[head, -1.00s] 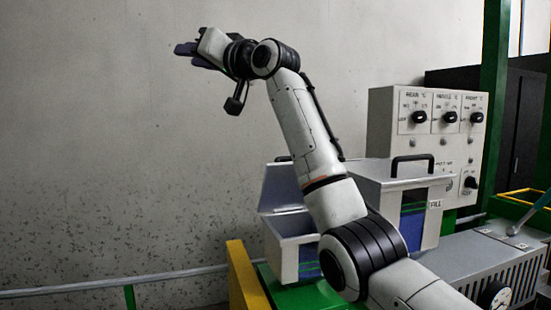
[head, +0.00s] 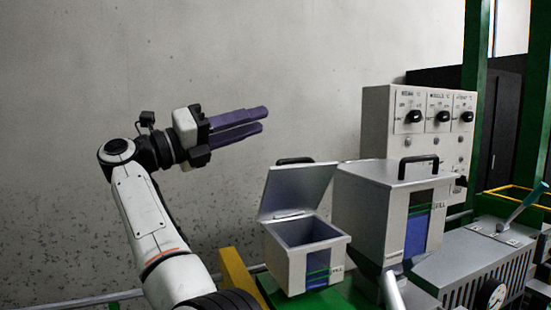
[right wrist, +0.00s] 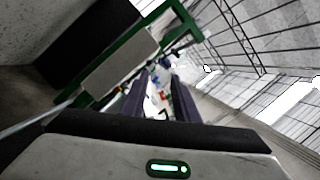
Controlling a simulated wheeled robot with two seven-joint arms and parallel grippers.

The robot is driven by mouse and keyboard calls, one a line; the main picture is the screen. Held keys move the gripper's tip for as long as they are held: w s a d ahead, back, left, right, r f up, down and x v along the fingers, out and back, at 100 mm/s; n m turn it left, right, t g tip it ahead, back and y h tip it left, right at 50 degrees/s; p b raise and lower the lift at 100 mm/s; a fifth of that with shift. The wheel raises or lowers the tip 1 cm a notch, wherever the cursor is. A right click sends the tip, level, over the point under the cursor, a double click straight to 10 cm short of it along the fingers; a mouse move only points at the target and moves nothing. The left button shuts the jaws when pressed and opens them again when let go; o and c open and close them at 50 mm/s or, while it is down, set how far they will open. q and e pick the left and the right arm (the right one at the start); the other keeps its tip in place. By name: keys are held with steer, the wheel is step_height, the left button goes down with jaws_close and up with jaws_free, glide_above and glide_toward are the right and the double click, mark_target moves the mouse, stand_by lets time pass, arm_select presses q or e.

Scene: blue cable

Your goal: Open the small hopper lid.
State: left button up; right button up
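The small hopper (head: 317,262) is a grey box with a blue window, and its inside shows from above. Its lid (head: 297,190) stands raised at the back edge and leans back, with a black handle (head: 295,161) at the top. My right gripper (head: 264,119) is up and to the left of the lid, clear of it, pointing right. Its two purple fingers are apart with nothing between them; they also show in the right wrist view (right wrist: 160,98). My left gripper is not in view.
A larger hopper (head: 385,215) with a shut lid and black handle (head: 418,165) stands right of the small one. Behind it is a control panel (head: 415,140) with knobs. A green post (head: 475,90) rises at right. The space before the wall above the hoppers is clear.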

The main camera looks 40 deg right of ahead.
mark_target(284, 162)
steer(key=s+a+f+m+g+y, duration=0.1)
steer(key=s+a+f+g+y, duration=0.2)
steer(key=f, duration=0.5)
steer(key=x, duration=1)
steer(key=shift+w+d+r, duration=0.1)
steer(key=shift+r, duration=0.05)
steer(key=shift+c, duration=0.3)
jaws_close()
